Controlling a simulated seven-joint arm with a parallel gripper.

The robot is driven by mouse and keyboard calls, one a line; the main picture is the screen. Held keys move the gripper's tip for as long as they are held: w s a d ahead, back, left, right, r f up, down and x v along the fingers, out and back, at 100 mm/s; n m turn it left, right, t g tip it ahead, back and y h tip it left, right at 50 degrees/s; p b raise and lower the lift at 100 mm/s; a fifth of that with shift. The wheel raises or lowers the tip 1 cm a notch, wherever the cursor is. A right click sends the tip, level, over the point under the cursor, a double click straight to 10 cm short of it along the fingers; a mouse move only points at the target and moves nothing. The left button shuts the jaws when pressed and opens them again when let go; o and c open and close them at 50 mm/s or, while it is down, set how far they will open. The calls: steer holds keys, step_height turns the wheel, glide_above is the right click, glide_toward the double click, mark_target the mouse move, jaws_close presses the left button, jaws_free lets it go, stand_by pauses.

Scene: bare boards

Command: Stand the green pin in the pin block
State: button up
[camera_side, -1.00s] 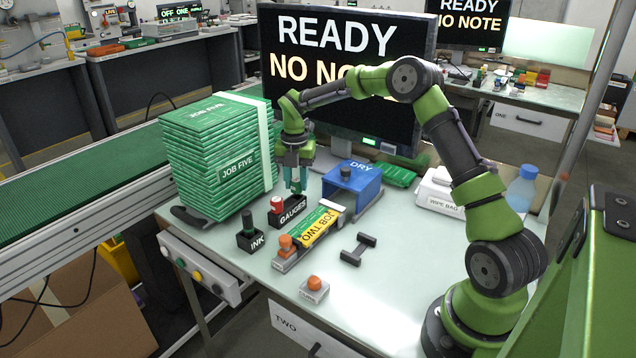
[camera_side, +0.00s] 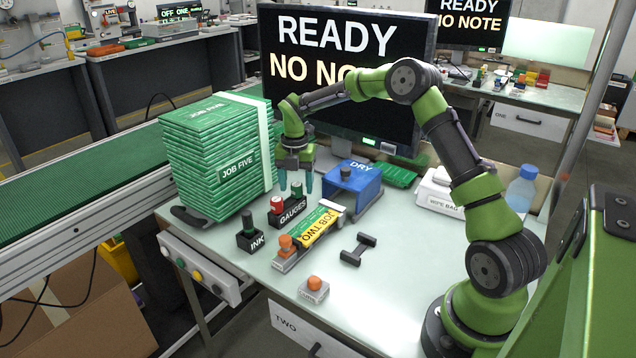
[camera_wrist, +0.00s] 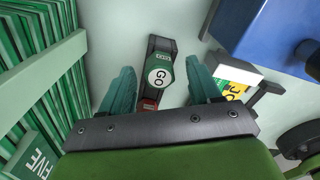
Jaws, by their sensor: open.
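The green pin (camera_side: 297,188) stands upright in the black block marked GAUGES (camera_side: 292,214), beside a red pin (camera_side: 277,203). In the wrist view the green pin's round GO top (camera_wrist: 158,77) faces me, with the dark block (camera_wrist: 161,46) under it and part of the red pin (camera_wrist: 149,104) showing. How deep the green pin sits is hard to tell. My gripper (camera_side: 296,185) is open just above the block, with one teal finger on each side of the green pin. In the wrist view both fingers (camera_wrist: 160,68) stand clear of it.
A tall stack of green JOB FIVE packs (camera_side: 215,150) stands close on the left. The blue DRY box (camera_side: 352,185) is on the right. An INK holder (camera_side: 249,238) and the yellow-green JOB TWO pack (camera_side: 318,230) lie in front. Bare table shows at front right.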

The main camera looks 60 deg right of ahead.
step_height(320, 180, up, 17)
stand_by(0.4)
steer(key=s+a+r, duration=0.2)
steer(key=s, duration=0.5)
steer(key=s+a+r, duration=0.2)
steer(key=s+r, duration=0.1)
steer(key=s, duration=0.5)
steer(key=shift+s+a, duration=0.2)
stand_by(0.3)
